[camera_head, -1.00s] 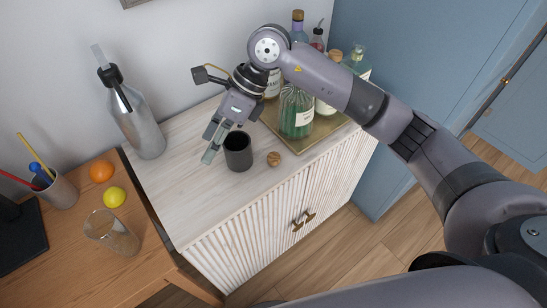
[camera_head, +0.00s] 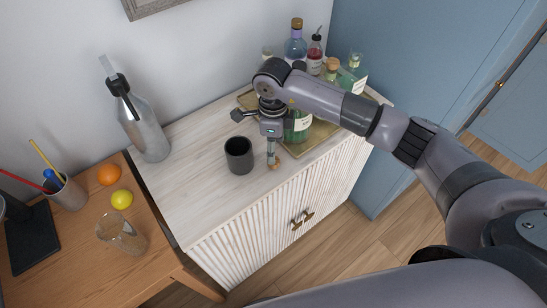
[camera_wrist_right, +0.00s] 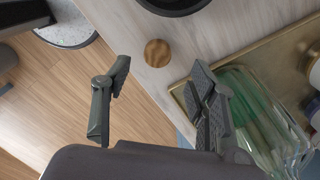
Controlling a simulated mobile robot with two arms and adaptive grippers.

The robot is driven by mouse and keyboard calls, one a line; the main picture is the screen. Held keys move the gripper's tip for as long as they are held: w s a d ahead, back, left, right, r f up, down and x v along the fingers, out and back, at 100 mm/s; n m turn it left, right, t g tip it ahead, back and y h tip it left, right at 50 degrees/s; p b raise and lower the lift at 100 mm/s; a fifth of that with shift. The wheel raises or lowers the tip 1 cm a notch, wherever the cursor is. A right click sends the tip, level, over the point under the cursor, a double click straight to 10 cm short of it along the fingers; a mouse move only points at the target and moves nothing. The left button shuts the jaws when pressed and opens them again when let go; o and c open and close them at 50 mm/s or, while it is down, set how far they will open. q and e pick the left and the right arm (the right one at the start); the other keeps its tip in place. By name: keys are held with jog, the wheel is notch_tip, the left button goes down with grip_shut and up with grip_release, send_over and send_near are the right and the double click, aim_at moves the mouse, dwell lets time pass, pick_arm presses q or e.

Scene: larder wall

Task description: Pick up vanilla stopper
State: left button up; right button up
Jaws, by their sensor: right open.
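The stopper (camera_wrist_right: 157,53), a small round wooden piece, lies on the pale cabinet top near its front edge. In the head view the stopper (camera_head: 276,166) is partly hidden by my right gripper (camera_head: 271,158), which is right above it. In the right wrist view my right gripper (camera_wrist_right: 160,88) is open and empty. Its two fingers are spread, with the stopper beyond the tips, roughly between them and apart from both. My left gripper is not in view.
A dark cup (camera_head: 239,156) stands left of the stopper. A brass tray (camera_head: 312,139) with several bottles is close on the right, and a green glass bottle (camera_wrist_right: 258,115) is beside one finger. A grey bottle (camera_head: 146,130) stands at the back left.

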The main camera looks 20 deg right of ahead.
jog(key=shift+f, duration=0.3)
jog(key=f+p, duration=0.2)
jog(key=f, duration=0.1)
jog(key=f+p, duration=0.1)
jog(key=shift+s+f, duration=0.25)
jog(key=shift+f, duration=0.45)
jog(key=shift+w, duration=0.1)
jog(key=shift+c, duration=0.4)
jog(key=c, duration=0.8)
